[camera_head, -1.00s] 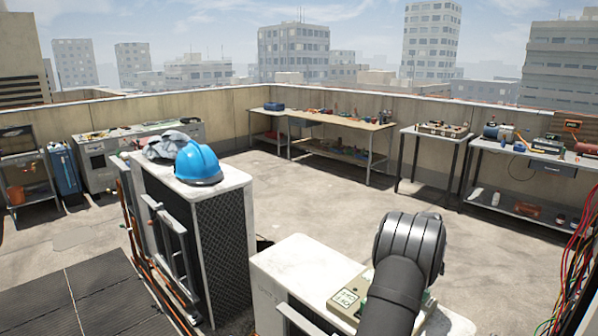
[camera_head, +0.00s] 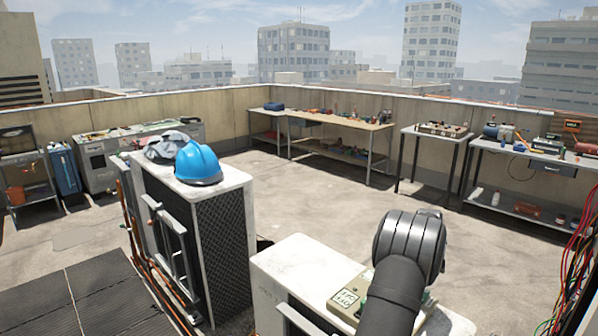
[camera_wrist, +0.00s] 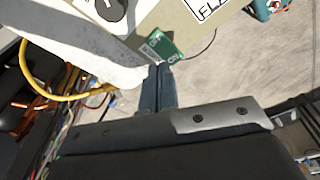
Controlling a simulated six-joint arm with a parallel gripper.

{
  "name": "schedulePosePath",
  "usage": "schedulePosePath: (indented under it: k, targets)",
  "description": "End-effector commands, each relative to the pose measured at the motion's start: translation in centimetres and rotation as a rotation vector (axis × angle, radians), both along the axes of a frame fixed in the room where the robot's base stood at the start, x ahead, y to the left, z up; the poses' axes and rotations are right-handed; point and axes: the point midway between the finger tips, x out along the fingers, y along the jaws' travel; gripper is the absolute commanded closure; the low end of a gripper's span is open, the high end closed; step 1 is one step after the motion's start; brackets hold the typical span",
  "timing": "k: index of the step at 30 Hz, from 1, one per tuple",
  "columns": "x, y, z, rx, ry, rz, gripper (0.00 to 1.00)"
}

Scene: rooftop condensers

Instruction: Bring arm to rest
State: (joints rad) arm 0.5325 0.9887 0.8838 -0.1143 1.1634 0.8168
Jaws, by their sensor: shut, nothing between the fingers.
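My arm, dark grey and black, rises at the lower right of the head view in front of the white condenser top (camera_head: 300,265). My gripper (camera_wrist: 162,70) shows in the wrist view with its two dark fingers together and nothing between them. In the head view my gripper is hidden behind my arm. The fingertips appear close to a small green board (camera_wrist: 160,46) at the edge of a beige panel box (camera_wrist: 170,22); I cannot tell whether they touch. The box carries a black dial (camera_wrist: 112,8) and a printed label.
Workbenches (camera_head: 345,124) with tools line the parapet. Coloured wires (camera_head: 577,265) hang at the right edge. A yellow cable (camera_wrist: 45,97) curves at left in the wrist view. The middle floor is clear.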

Motion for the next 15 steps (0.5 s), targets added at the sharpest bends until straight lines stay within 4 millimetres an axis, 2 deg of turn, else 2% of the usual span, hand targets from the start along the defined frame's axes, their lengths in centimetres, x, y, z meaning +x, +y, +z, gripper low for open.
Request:
schedulePosePath:
  k: [3, 9, 15]
  targets:
    - [-0.1, 0.0, -2.0, 0.002, 0.004, 0.000, 1.00]
    - [0.0, 0.0, -4.3, 0.001, 0.001, 0.000, 1.00]
    - [0.0, 0.0, -4.7, 0.000, 0.000, 0.000, 1.00]
